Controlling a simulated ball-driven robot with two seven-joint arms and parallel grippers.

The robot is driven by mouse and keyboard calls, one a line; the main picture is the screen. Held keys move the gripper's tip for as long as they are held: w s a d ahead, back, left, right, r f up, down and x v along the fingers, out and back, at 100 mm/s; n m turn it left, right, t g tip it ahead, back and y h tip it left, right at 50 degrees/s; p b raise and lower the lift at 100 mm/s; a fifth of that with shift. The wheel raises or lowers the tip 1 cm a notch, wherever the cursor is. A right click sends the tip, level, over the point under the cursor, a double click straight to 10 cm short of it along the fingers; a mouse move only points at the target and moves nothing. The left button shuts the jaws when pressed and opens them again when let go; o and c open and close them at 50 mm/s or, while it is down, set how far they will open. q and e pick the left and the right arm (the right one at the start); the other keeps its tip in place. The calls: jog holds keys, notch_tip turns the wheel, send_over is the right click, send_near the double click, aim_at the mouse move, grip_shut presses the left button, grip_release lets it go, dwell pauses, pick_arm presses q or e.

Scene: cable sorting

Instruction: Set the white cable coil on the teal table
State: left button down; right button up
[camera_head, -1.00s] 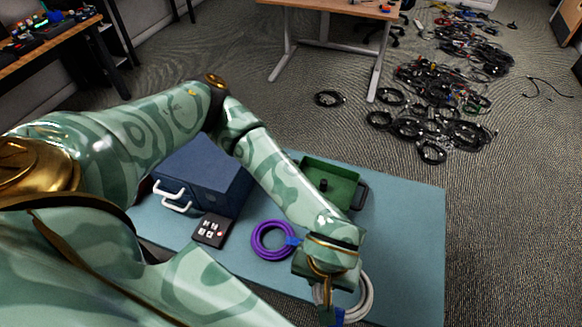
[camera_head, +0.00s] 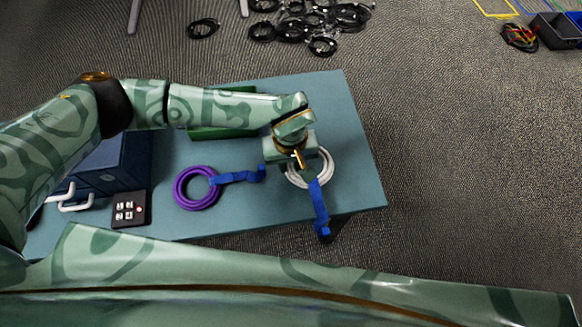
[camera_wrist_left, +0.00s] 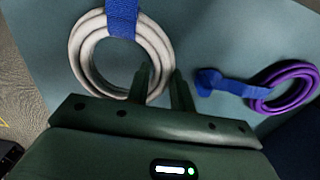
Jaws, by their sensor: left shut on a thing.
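The white cable coil (camera_head: 329,167) is at the right part of the teal table (camera_head: 347,115), near its front edge. A blue strap (camera_head: 319,205) on it reaches past that edge. My left gripper (camera_head: 299,166) is over the coil's left side and hides part of it. In the left wrist view, its two fingers (camera_wrist_left: 160,76) are shut on one side of the white coil (camera_wrist_left: 82,50), with the teal table (camera_wrist_left: 215,35) behind it. I cannot tell whether the coil touches the tabletop. My right gripper is not in view.
A purple coil (camera_head: 178,188) with a blue strap lies left of the white one. A dark keypad box (camera_head: 130,209), a blue case (camera_head: 128,165) and a green tray (camera_head: 215,133) stand on the table. The table's right end is clear. Dark cables (camera_head: 335,17) lie on the floor behind.

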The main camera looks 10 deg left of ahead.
pick_arm(q)
jog(key=shift+w+f+b, duration=0.2)
jog(key=shift+f+b, duration=0.3)
jog(key=shift+f, duration=1.15)
jog(key=shift+f, duration=0.15)
jog(key=c, duration=1.2)
grip_release()
notch_tip(320, 180, up, 12)
jog(key=p, duration=0.3)
